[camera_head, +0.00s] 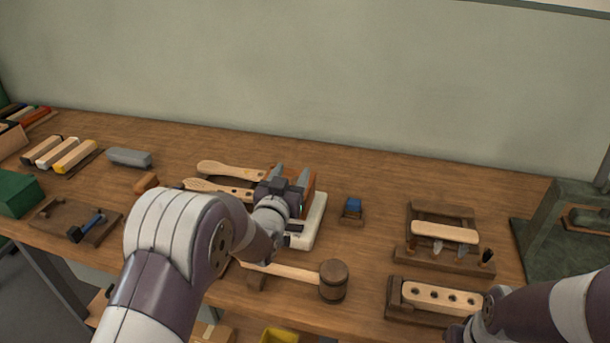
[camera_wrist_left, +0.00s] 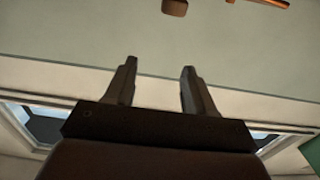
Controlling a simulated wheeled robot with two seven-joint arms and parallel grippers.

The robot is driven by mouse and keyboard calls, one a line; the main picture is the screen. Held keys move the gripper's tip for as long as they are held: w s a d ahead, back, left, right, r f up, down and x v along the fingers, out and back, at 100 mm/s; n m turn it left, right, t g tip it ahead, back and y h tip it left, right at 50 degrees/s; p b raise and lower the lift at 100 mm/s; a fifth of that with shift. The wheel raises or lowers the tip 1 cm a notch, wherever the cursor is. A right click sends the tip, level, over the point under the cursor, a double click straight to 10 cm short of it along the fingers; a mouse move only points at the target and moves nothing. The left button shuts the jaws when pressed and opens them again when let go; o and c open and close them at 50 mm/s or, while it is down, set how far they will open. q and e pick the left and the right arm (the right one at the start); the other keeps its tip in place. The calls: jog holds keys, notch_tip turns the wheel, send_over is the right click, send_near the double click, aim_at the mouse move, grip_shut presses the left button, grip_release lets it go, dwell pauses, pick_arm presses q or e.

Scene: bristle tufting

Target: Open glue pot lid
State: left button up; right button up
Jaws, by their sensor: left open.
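I cannot make out a glue pot or its lid for certain in the head view. My left gripper (camera_head: 289,176) is over the middle of the bench, pointing toward the wall, its two fingers apart with nothing seen between them. In the left wrist view its fingers (camera_wrist_left: 158,85) are also apart and empty, against a pale wall. A cream-coloured block or tray (camera_head: 313,222) lies beside and partly under the gripper, and my left arm hides part of the bench there. My right arm enters at the lower right, and its gripper does not show.
A wooden mallet (camera_head: 333,281) lies near the front edge. A small blue-topped block (camera_head: 352,207) stands right of the gripper. Wooden brush bodies (camera_head: 230,170) lie left of it. A holed wooden block (camera_head: 442,299) and a rack (camera_head: 440,258) stand right. Bare bench (camera_head: 400,185) lies toward the wall.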

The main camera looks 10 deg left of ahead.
aim_at(297, 179)
pick_arm(q)
jog(key=f, duration=0.3)
jog(key=w+f, duration=0.1)
jog(key=f, duration=0.1)
jog(key=shift+a+f, duration=0.25)
jog(key=shift+f, duration=0.1)
jog(key=w, duration=0.6)
jog(key=shift+w+d, duration=0.15)
jog(key=shift+w, duration=0.15)
jog(key=shift+c, duration=0.3)
jog(key=shift+r, duration=0.15)
grip_shut()
